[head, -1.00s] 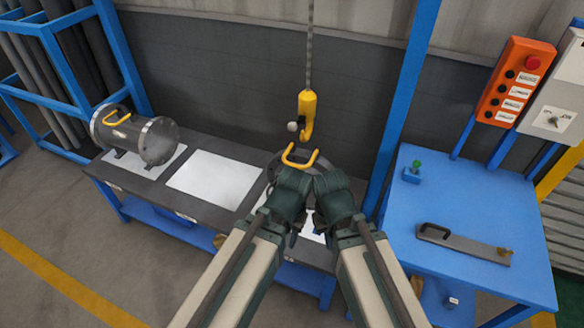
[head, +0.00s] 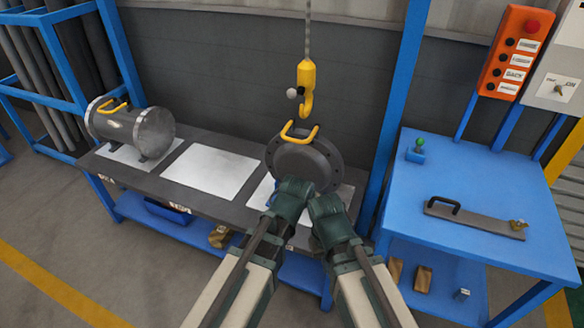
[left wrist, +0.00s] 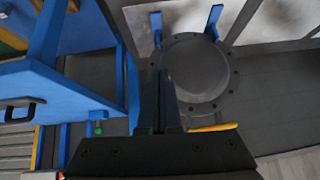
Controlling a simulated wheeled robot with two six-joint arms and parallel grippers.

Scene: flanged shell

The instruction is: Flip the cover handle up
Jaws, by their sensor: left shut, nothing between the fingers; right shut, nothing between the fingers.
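The cover (head: 305,162) is a dark grey round flanged disc standing on the right part of the bench, its face towards me. Its yellow handle (head: 300,133) shows at its upper edge, below the hook. In the left wrist view the cover (left wrist: 202,72) is right of my fingers, with part of the yellow handle (left wrist: 214,127) below it. My left gripper (head: 292,192) is shut and empty, in front of the cover's lower part. My right gripper (head: 326,203) is shut and empty beside it, at the cover's lower right. The fingertips are mostly hidden in the head view.
A yellow crane hook (head: 306,88) hangs just above the handle. A grey flanged shell (head: 133,130) lies on the bench's left, with a bare white sheet (head: 210,172) between. A blue table (head: 470,175) with a black-handled bar (head: 474,219) stands right. Blue brackets (left wrist: 215,22) touch the cover's edge.

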